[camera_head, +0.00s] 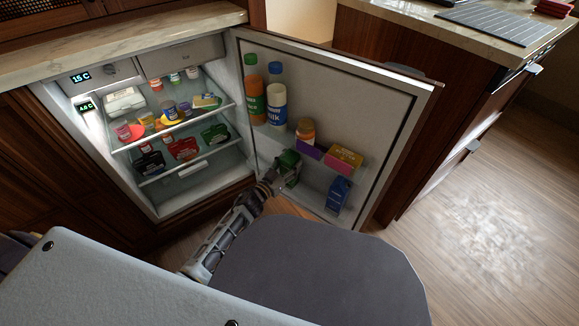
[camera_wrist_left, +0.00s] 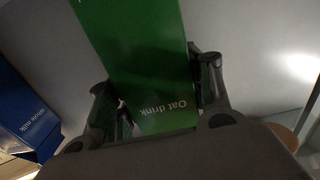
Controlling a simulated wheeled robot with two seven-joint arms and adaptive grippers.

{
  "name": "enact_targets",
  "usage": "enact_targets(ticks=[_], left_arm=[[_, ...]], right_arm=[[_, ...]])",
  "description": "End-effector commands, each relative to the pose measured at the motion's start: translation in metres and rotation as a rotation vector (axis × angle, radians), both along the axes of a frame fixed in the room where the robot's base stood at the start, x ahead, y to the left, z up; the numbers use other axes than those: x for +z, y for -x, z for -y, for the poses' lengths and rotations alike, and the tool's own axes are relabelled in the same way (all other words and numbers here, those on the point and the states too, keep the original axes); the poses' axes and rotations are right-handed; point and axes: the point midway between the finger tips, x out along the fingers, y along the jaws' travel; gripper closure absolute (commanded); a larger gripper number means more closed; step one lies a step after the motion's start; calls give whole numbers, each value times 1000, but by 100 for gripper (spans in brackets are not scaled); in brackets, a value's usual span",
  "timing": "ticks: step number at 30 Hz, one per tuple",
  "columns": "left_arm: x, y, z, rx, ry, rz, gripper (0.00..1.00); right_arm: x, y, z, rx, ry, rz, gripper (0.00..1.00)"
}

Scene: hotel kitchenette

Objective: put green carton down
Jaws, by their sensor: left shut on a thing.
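The green carton (camera_head: 290,163), lettered "Oat drink", is at the fridge door's lower shelf in the head view. My left gripper (camera_head: 270,181) is shut on it, reaching in from below. In the left wrist view the carton (camera_wrist_left: 140,60) stands between the two fingers of my left gripper (camera_wrist_left: 160,100). Whether the carton's base touches the shelf is hidden. A blue carton (camera_head: 338,194) is to its right on the door; it also shows in the left wrist view (camera_wrist_left: 22,110). My right gripper is not in view.
The open fridge door (camera_head: 350,105) also holds two bottles (camera_head: 255,95) (camera_head: 277,105), a brown jar (camera_head: 305,130), and purple (camera_head: 308,150) and pink-yellow boxes (camera_head: 344,158). Fridge shelves (camera_head: 190,175) at left hold several packages. A dark rounded surface (camera_head: 320,270) fills the foreground.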

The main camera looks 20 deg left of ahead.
Motion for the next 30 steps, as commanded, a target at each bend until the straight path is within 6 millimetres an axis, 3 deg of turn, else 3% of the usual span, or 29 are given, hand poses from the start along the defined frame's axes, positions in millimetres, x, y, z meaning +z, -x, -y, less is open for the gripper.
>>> enact_targets(ticks=[14, 15, 20, 30], left_arm=[[-2, 0, 0, -1, 1, 2, 85], [-3, 0, 0, 0, -1, 0, 48], [-3, 0, 0, 0, -1, 0, 28], [-2, 0, 0, 0, 0, 1, 28]], right_arm=[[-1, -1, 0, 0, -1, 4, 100], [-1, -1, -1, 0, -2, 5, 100], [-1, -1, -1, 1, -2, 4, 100], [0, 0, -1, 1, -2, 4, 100]])
